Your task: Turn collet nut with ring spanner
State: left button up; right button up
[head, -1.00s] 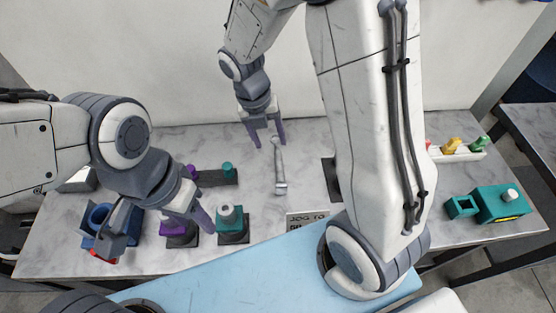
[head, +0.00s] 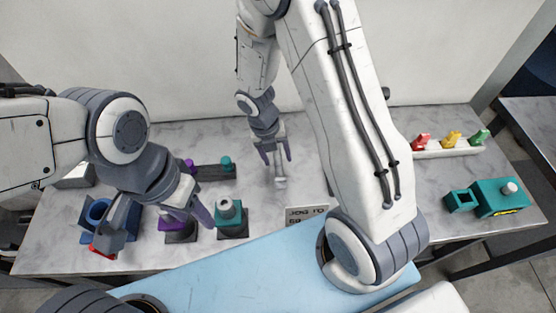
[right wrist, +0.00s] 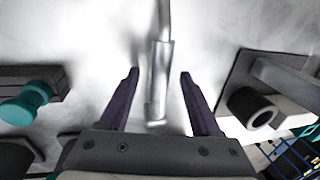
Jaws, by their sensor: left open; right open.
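The ring spanner (head: 281,183) is a slim silver tool on the marble table; my right gripper hides its far part. My right gripper (head: 275,163) is open over it. In the right wrist view the spanner (right wrist: 161,70) runs between the two open fingers (right wrist: 159,74), with a gap on each side. A teal block with a grey cylindrical top (head: 230,212) and a purple block (head: 178,228) stand side by side at the front; I cannot tell which carries the collet nut. My left gripper (head: 158,232) is open near the purple block, partly covering it.
A blue fixture (head: 98,212) with a red part stands at left. A dark rack (head: 212,174) holds purple and teal knobs. A sign (head: 306,213) stands at the front middle. Coloured pieces on a white rail (head: 450,150) and a teal box (head: 500,200) are at right.

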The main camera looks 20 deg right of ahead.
aim_at(280, 157)
grip_shut()
jog(key=shift+r, duration=0.15)
jog(key=shift+w+r, duration=0.1)
jog(key=shift+r, duration=0.5)
notch_tip(280, 157, up, 3)
jog(key=shift+f+p, duration=0.1)
jog(key=shift+p, duration=0.2)
jog(key=s+d+r, duration=0.6)
jog(key=s+d, duration=0.2)
jog(key=shift+s+r, duration=0.35)
jog(key=shift+r, duration=0.05)
jog(key=shift+s, duration=0.1)
dwell(0.9)
